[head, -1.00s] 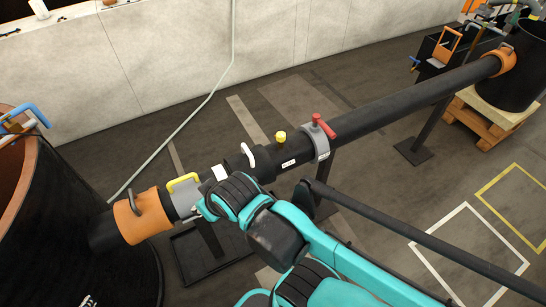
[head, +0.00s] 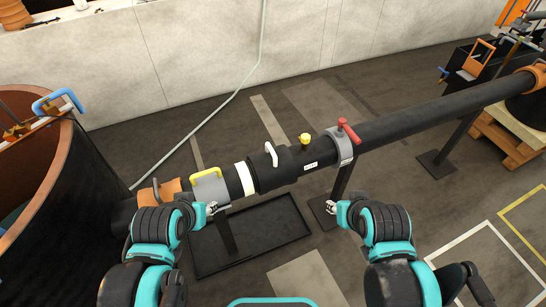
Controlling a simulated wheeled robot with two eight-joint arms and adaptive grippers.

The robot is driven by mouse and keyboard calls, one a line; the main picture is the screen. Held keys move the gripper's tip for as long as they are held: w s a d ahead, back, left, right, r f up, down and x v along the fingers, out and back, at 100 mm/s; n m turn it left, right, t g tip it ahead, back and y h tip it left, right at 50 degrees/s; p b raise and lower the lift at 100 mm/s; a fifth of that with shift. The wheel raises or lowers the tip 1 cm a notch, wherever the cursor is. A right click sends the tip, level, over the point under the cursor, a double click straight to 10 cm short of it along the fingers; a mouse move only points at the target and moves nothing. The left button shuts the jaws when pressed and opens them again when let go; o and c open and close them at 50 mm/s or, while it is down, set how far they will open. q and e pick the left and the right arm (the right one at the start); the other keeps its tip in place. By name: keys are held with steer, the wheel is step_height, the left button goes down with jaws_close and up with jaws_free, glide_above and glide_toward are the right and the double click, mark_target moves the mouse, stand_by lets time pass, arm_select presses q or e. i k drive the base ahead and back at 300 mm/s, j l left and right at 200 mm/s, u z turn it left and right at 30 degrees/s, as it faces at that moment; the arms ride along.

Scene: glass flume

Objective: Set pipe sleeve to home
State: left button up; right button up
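The black pipe sleeve (head: 268,176) is a thicker section around a long black pipe (head: 430,115), with a white handle (head: 271,153) on top and a yellow knob (head: 305,139) toward its right end. A white band (head: 244,178) shows on the pipe just left of the sleeve. A grey clamp with a red handle (head: 348,131) stands at the sleeve's right end. A grey clamp with a yellow handle (head: 206,175) is further left. My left gripper (head: 213,208) is below the yellow-handled clamp. My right gripper (head: 331,207) is below the red-handled clamp, apart from the sleeve. Their fingers are too small to judge.
An orange collar (head: 165,191) joins the pipe to a large black tank (head: 62,190) at left. A black floor tray (head: 270,240) lies under the pipe. A support stand (head: 437,160) holds its right part. A wooden pallet (head: 502,140) is at far right.

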mark_target(275, 168)
steer(key=i+l+u, duration=0.15)
steer(key=i+u, duration=0.2)
steer(key=i+l+u, duration=0.3)
steer(key=i+j, duration=0.05)
